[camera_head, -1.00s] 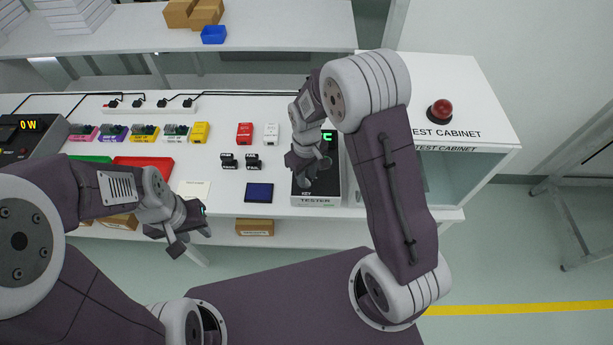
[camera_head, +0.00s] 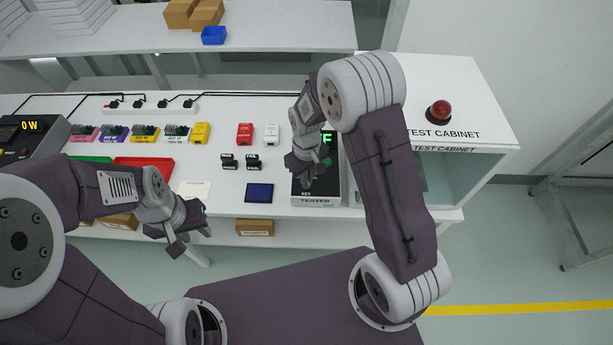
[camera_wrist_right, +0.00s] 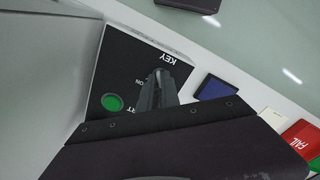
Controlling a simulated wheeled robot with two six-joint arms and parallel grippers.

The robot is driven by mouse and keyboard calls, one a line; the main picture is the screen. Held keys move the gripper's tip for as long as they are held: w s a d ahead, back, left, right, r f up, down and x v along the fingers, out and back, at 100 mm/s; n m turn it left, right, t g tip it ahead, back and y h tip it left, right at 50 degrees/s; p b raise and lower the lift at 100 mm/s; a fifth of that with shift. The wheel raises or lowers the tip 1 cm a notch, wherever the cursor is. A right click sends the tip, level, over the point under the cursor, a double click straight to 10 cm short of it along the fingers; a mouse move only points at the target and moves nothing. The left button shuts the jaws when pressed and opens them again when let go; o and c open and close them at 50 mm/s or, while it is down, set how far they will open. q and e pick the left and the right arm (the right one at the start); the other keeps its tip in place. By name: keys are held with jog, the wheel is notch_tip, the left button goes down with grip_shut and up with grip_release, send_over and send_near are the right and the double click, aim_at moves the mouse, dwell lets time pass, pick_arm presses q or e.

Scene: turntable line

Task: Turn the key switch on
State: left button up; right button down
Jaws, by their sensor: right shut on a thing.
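The tester (camera_head: 332,188) is a box with a dark top panel at the right end of the white bench. In the right wrist view its panel (camera_wrist_right: 117,62) shows the word KEY, an ON mark and a green start button (camera_wrist_right: 112,102). My right gripper (camera_head: 307,180) is down over this panel. In the right wrist view its fingers (camera_wrist_right: 158,82) are shut at the key position, below the word KEY. The key itself is hidden by the fingers, so its angle cannot be read. My left gripper (camera_head: 190,240) is open and empty in front of the bench edge.
A test cabinet (camera_head: 480,85) with a red dome button (camera_head: 439,111) stands right of the tester. A dark blue pad (camera_head: 259,193), small black blocks (camera_head: 240,162) and a red tray (camera_head: 145,163) lie to the left. Several coloured parts line the bench's back.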

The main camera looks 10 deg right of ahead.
jog(key=m+p, duration=0.1)
jog(key=m, duration=0.2)
jog(key=shift+r, duration=0.1)
jog(key=m+p, duration=0.1)
jog(key=m, duration=0.4)
jog(key=m+p, duration=0.1)
jog(key=m, duration=0.7)
jog(key=shift+m+p, duration=0.3)
jog(key=shift+m, duration=0.3)
jog(key=c, duration=1.6)
grip_release()
jog(key=shift+o, duration=0.2)
